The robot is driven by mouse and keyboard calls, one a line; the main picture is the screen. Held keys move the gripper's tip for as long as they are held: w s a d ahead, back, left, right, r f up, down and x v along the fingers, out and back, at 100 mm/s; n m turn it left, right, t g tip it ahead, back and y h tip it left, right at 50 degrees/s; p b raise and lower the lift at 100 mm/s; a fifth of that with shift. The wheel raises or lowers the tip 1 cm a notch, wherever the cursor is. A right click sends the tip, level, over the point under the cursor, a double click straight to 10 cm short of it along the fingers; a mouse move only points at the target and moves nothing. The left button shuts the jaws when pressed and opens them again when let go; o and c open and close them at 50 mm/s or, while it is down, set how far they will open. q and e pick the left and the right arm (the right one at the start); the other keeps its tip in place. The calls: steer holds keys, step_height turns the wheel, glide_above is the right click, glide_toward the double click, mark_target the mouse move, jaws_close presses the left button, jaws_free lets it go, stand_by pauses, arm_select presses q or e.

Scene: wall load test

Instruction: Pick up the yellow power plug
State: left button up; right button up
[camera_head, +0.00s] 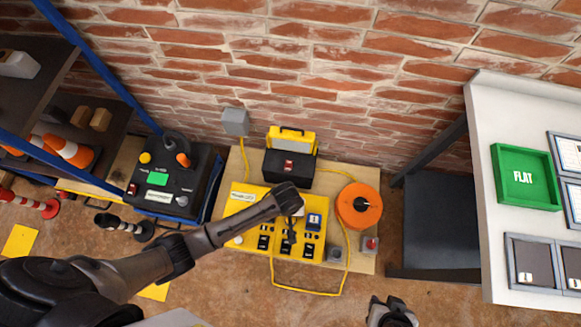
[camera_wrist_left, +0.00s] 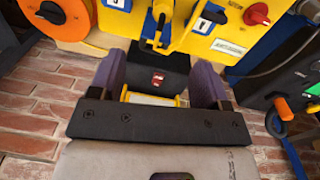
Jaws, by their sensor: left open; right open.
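I cannot pick out the yellow power plug for certain in either view. A yellow cable (camera_head: 305,291) loops over the front of the low bench (camera_head: 230,213). A yellow control panel (camera_head: 250,197) with switches lies on the bench. My left gripper (camera_head: 292,222) is above this panel, its jaws partly hidden by the wrist. In the left wrist view the left gripper (camera_wrist_left: 158,68) is open. A black box with a yellow lid (camera_wrist_left: 152,99) shows between and beyond its fingers. My right gripper (camera_head: 392,308) is open at the bottom edge, apart from the bench.
An orange cable reel (camera_head: 352,193) sits at the bench's right. A black-and-yellow toolbox (camera_head: 278,167) stands behind the panel, and a grey wall box (camera_head: 236,122) is above left. A black control unit (camera_head: 170,184) is left. A white board with a green tray (camera_head: 525,176) is right.

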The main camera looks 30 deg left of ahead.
arm_select(q)
steer(key=shift+n+y, duration=0.3)
steer(key=f+b, duration=0.2)
steer(key=f, duration=0.2)
steer(key=w+f+b, duration=0.1)
steer(key=f+b, duration=0.2)
steer(key=f, duration=0.1)
steer(key=f+b, duration=0.2)
steer(key=f, duration=0.3)
steer(key=shift+w+a, duration=0.15)
steer(key=shift+a, duration=0.05)
steer(key=shift+f+b, duration=0.55)
step_height(320, 180, down, 5)
steer(key=b, duration=0.4)
steer(key=shift+f+b, duration=0.15)
steer(key=shift+b, duration=0.2)
steer(key=c, duration=1.1)
